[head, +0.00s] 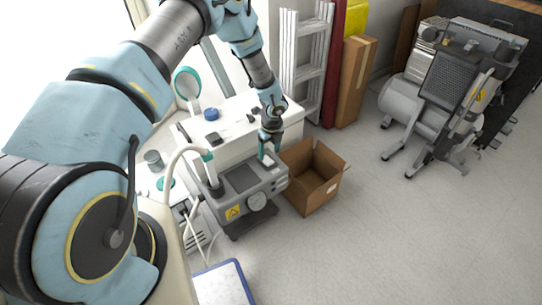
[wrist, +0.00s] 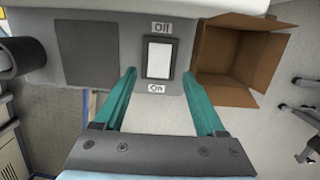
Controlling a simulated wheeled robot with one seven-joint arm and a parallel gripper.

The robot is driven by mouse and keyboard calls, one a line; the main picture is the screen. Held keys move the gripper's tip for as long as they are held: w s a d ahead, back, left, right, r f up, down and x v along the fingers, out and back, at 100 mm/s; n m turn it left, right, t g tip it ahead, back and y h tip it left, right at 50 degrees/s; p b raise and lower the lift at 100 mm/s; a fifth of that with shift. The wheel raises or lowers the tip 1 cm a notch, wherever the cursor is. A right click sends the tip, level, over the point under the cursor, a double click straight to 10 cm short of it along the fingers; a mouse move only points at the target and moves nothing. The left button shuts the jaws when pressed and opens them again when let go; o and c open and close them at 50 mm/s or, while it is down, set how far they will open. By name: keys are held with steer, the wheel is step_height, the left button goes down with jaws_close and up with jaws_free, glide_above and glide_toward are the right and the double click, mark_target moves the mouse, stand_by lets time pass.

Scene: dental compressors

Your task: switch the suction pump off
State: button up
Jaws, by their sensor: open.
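The suction pump (head: 246,194) is a grey box with a gauge, a yellow warning label and a hose, left of centre in the head view. Its top panel also shows in the wrist view (wrist: 118,52), with a white rocker switch (wrist: 158,57) in a dark frame. The label "Off" is on the far side of the switch and "On" on the near side. My gripper (wrist: 161,75) is open and empty, its two teal fingers either side of the switch's near end. In the head view my gripper (head: 268,156) is over the pump's back right part. I cannot tell which way the rocker is tipped.
An open cardboard box (head: 314,177) stands right beside the pump. A white counter (head: 235,122) with small items is behind it. A compressor (head: 445,90) stands at the far right. The floor at front right is clear.

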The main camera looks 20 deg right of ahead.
mark_target(271, 163)
step_height(271, 163, up, 8)
steer(key=shift+s+d+f, duration=0.15)
steer(key=shift+s+f, duration=0.05)
steer(key=shift+s, duration=0.25)
steer(key=w+a+r+n+p, duration=0.2)
steer(key=a+r+n+p, duration=0.4)
steer(key=a+r+n, duration=1.3)
steer(key=s+a+r+n+p, duration=0.2)
steer(key=s+a+r+n, duration=0.3)
steer(key=a+r, duration=0.4)
steer(key=s+a+r+n+p, duration=0.2)
steer(key=s+a+r+n, duration=0.4)
steer(key=a+r+n, duration=0.2)
step_height(271, 163, up, 2)
steer(key=shift+s+a+r+n+h, duration=0.25)
steer(key=shift+s+a+n+h, duration=0.05)
steer(key=shift+a, duration=0.15)
